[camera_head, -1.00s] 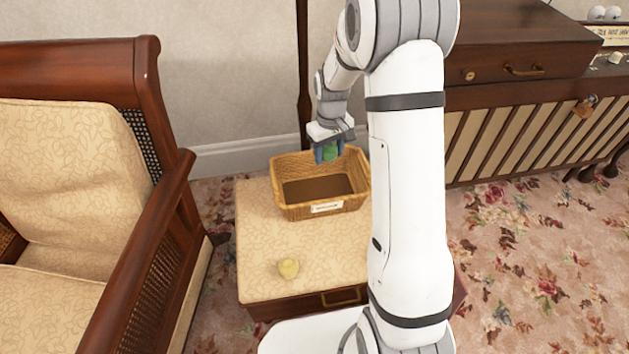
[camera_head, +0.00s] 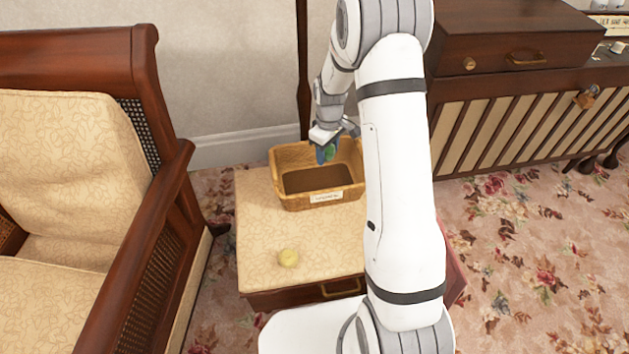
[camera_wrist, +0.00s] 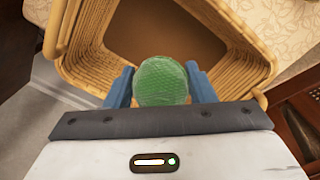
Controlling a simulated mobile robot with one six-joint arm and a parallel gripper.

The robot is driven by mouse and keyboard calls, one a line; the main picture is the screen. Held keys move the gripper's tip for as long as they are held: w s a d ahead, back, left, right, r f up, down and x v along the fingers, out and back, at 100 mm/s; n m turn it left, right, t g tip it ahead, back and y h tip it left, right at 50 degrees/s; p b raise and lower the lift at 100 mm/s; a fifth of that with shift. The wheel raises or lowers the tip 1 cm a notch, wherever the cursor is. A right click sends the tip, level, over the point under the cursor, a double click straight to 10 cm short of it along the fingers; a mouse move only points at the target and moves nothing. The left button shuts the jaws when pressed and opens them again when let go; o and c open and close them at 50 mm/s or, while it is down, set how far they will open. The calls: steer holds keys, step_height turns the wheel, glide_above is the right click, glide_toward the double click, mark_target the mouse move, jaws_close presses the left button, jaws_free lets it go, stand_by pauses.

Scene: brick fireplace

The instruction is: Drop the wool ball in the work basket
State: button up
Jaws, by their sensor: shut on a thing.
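The green wool ball (camera_wrist: 161,82) is held between the two blue fingers of my gripper (camera_wrist: 158,86) in the wrist view. In the head view my gripper (camera_head: 328,154) and the ball (camera_head: 329,153) are over the back part of the wicker work basket (camera_head: 290,194). The basket has a white label on its front and stands on a cream-patterned stool. In the wrist view the basket's woven wall and rim (camera_wrist: 235,78) surround a brown, empty-looking floor beyond the ball. Part of the basket's right side is hidden behind my arm.
A wooden armchair (camera_head: 165,215) stands at the left. A dark wooden cabinet (camera_head: 510,120) with a padlock is at the back right. A dark upright pole (camera_head: 303,70) rises behind the basket.

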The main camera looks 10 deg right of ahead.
steer(key=shift+f, duration=0.1)
steer(key=o, duration=1)
steer(key=shift+o, duration=0.2)
step_height(320, 180, up, 8)
steer(key=p, duration=0.2)
steer(key=shift+f+p, duration=0.1)
steer(key=shift+p, duration=0.2)
